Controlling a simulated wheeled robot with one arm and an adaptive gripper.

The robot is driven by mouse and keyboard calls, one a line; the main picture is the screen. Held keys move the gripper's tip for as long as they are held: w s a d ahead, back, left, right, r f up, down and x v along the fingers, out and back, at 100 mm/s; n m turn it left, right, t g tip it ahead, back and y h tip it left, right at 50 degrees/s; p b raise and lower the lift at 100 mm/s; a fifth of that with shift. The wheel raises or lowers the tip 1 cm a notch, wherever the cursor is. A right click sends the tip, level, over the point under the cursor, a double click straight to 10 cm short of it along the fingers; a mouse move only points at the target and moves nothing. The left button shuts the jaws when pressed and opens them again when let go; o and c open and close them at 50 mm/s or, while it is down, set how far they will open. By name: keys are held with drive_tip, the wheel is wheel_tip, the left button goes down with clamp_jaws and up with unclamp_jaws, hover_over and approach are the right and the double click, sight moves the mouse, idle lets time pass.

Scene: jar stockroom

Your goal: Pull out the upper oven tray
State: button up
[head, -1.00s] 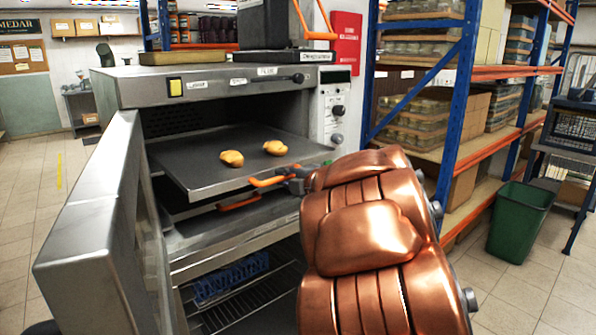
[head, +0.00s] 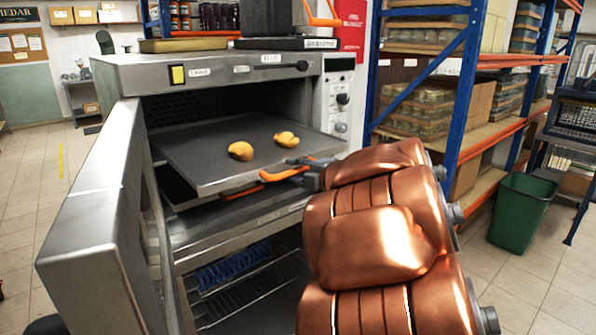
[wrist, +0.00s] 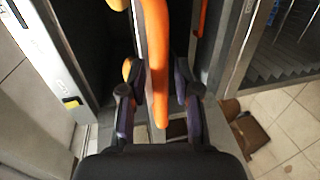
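The upper oven tray (head: 215,160) is a flat grey sheet with two golden buns (head: 240,151) on it. It sticks well out of the open oven (head: 230,85). Its orange handle (head: 285,173) is on the front edge. My gripper (head: 303,168) is at the handle's right part. In the wrist view my gripper (wrist: 158,90) has a finger on each side of the orange handle (wrist: 157,55), closed about it; the contact itself is partly hidden. A lower tray's orange handle (head: 240,191) shows just beneath, farther in.
The oven door (head: 95,230) stands open on the left. A wire rack (head: 255,295) is below the oven chamber. Blue-and-orange shelving (head: 465,100) and a green bin (head: 522,212) stand to the right. Tiled floor is free between the bin and my arm.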

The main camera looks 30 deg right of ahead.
drive_tip(key=shift+o, duration=0.3)
drive_tip(key=shift+s+d, duration=0.1)
drive_tip(key=shift+s+d+r, duration=0.1)
drive_tip(key=shift+s+r, duration=0.05)
drive_tip(key=shift+s, duration=0.15)
drive_tip(key=v, duration=1.1)
